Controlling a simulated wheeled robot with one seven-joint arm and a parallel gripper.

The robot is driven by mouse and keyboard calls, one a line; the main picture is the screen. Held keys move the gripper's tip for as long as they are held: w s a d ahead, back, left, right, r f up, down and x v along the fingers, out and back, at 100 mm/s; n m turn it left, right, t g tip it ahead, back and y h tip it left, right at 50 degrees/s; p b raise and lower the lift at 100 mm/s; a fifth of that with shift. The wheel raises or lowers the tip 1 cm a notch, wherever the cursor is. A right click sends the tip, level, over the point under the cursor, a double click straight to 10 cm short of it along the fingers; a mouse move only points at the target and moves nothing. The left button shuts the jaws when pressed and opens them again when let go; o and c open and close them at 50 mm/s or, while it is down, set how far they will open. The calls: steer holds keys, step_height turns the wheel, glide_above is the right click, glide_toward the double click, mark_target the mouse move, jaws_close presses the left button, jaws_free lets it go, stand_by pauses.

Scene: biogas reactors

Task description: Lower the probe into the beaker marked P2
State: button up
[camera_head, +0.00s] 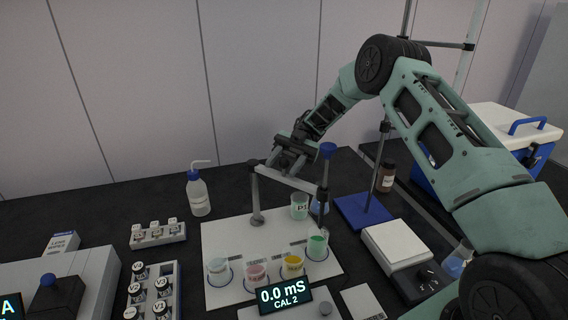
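A probe (325,172) with a blue cap and a dark shaft stands upright at the right end of a grey holder arm (290,180). The arm joins a short grey post (257,208) on the white board. The probe's lower end is near the green beaker (317,251); I cannot tell whether it is inside. The beaker at the back (300,210) bears a mark starting with P, its digit unclear. Pink (256,278), yellow (292,268) and clear (218,274) beakers stand in front, marks unreadable. My gripper (283,163) is at the holder arm, its fingers too dark to judge.
A display (285,296) reads "0.0 mS CAL 2". A blue-based stand (362,213), a brown bottle (386,177) and a white-topped device (396,243) stand right. The board's left rear is clear.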

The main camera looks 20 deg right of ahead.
mark_target(284, 159)
steer(key=shift+r, duration=0.15)
step_height(284, 159, up, 10)
steer(key=shift+f+b, duration=0.15)
steer(key=shift+b, duration=0.2)
